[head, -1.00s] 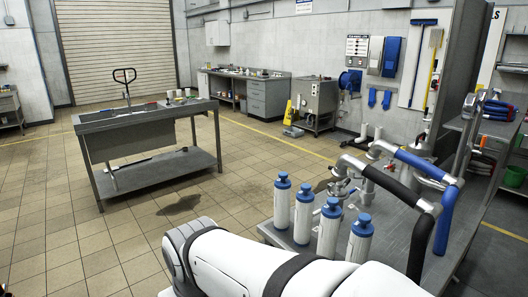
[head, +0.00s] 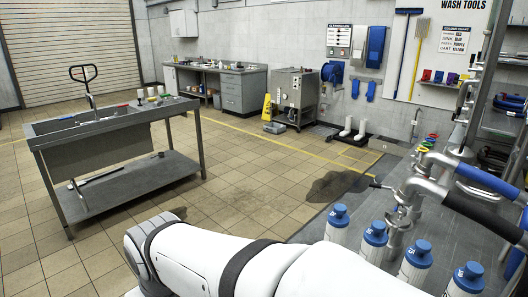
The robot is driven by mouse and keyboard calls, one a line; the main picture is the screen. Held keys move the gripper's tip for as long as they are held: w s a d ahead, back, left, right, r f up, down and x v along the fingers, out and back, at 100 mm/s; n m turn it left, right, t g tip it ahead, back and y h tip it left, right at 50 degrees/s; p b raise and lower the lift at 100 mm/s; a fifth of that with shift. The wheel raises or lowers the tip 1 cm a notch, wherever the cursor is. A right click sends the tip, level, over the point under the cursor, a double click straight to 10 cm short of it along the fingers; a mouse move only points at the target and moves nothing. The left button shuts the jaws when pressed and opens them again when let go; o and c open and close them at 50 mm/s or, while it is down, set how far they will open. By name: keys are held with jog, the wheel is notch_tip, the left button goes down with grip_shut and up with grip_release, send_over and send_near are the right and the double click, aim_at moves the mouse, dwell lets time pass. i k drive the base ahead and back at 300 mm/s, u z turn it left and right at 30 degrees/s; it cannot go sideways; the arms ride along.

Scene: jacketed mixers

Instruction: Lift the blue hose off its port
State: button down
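The blue hose (head: 474,174) shows at the right side of the head view, joined to silver pipe fittings (head: 424,188) above the grey bench. Its far end runs out toward the right edge, so I cannot see all of it. Whether it is seated on its port is too small to tell. A black hose (head: 472,210) runs just below and in front of it. My white arm crosses the bottom of the view, left of the hose. My gripper is not in view.
Several white bottles with blue caps (head: 374,240) stand along the near side of the grey bench (head: 318,226), between my arm and the hoses. A steel sink table (head: 110,120) stands at the left. A dark floor patch (head: 335,186) lies beyond the bench. The tiled floor between is open.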

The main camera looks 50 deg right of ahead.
aim_at(519, 197)
jog(key=u, duration=0.05)
jog(key=i, duration=2.15)
jog(key=z, duration=3.15)
jog(key=i, duration=1)
